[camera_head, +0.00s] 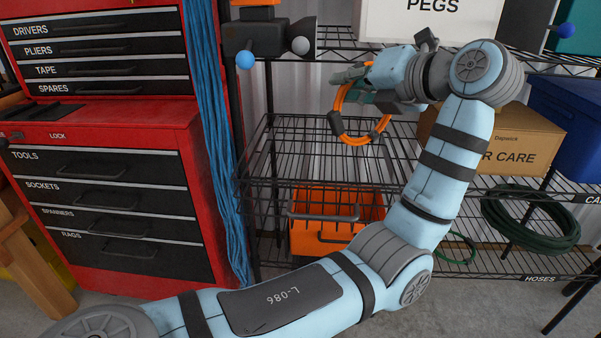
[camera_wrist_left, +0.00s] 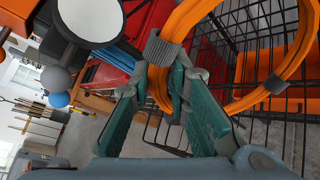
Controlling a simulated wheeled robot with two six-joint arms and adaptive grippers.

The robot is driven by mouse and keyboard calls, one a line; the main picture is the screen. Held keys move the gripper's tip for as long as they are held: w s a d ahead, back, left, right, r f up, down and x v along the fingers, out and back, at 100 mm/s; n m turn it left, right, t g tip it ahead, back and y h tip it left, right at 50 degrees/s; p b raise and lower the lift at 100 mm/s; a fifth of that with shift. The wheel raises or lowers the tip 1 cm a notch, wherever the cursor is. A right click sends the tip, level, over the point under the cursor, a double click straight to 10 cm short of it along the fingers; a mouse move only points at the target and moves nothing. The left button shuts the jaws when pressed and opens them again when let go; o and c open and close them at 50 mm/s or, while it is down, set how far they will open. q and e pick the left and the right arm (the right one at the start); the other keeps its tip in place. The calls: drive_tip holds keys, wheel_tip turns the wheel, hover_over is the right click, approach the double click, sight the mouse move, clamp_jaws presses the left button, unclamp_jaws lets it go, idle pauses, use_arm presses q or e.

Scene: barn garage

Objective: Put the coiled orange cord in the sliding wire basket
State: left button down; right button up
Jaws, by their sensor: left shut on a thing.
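The coiled orange cord (camera_head: 354,140) hangs as a loop with grey bands in the head view. My left gripper (camera_head: 346,80) is shut on its upper part. In the left wrist view the green fingers (camera_wrist_left: 168,85) pinch the cord strands (camera_wrist_left: 184,24), and the loop hangs to the right. The sliding wire basket (camera_head: 268,192) is black, with a handle bar at its front, and appears pulled forward from the rack. The cord is above the basket, toward its back right part; its exact height is unclear. My right gripper is out of view.
An orange crate (camera_head: 335,238) is below the basket. A red tool chest (camera_head: 110,200) and hanging blue rope (camera_head: 215,120) stand left. A car care box (camera_head: 530,140) and a green hose (camera_head: 530,243) are right. A pegs box (camera_head: 430,20) is above my gripper.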

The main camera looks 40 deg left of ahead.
use_arm(q)
drive_tip(key=a+f+n+g+p, duration=0.1)
drive_tip(key=a+f+p, duration=0.3)
drive_tip(key=a, duration=0.5)
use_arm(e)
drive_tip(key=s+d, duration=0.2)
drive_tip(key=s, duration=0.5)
use_arm(q)
wheel_tip(320, 180, down, 10)
drive_tip(key=b, duration=0.4)
drive_tip(key=shift+w+d, duration=0.15)
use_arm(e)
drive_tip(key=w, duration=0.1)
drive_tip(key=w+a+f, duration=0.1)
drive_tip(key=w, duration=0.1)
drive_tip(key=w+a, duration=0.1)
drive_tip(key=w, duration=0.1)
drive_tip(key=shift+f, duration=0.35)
use_arm(q)
drive_tip(key=shift+f, duration=0.15)
drive_tip(key=shift+f, duration=0.1)
drive_tip(key=c, duration=1.5)
unclamp_jaws()
drive_tip(key=shift+c, duration=0.2)
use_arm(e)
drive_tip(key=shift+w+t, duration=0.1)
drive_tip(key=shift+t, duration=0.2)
